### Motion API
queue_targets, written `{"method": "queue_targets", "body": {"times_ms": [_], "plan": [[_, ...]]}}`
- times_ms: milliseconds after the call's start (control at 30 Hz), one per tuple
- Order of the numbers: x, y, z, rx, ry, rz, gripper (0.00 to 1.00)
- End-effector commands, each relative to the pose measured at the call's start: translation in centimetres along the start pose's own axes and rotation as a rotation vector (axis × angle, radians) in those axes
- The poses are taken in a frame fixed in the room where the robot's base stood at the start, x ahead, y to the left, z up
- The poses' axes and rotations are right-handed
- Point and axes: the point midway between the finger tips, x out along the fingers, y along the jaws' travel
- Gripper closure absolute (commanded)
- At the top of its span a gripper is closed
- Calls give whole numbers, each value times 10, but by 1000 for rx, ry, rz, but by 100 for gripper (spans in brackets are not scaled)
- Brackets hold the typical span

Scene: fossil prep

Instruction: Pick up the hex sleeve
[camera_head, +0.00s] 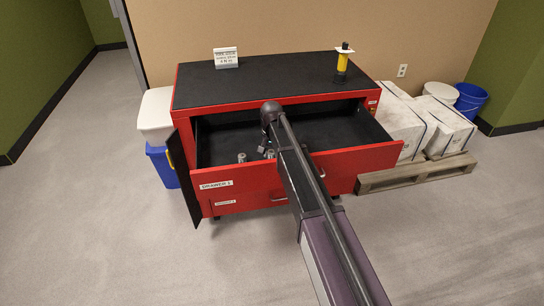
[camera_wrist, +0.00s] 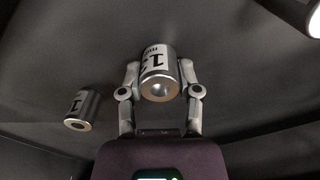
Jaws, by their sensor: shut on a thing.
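My gripper (camera_wrist: 160,82) is shut on a silver metal sleeve (camera_wrist: 159,82), with one finger on each side of it. The sleeve has a white label with black print and a hole in its near end. I cannot tell whether the hole is hexagonal, or whether the sleeve is clear of the drawer floor. A second, similar labelled sleeve (camera_wrist: 82,108) lies to the left, apart from my gripper. In the head view my gripper (camera_head: 268,150) is low inside the open top drawer (camera_head: 345,156), mostly hidden by my arm. A silver sleeve (camera_head: 241,157) shows just left of it.
A bright metal piece (camera_wrist: 314,22) is cut off at the wrist view's top right corner. The red cabinet's black top (camera_head: 280,76) holds a sign (camera_head: 226,57) and a yellow-and-black tool (camera_head: 343,62). The drawer's front wall stands close to my arm. The drawer's right side looks empty.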

Motion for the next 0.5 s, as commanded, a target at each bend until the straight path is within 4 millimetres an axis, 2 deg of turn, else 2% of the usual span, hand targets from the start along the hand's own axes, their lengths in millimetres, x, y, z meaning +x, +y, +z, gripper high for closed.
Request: {"method": "queue_targets", "body": {"times_ms": [500], "plan": [[-4,0,0,0,0,0,100]]}}
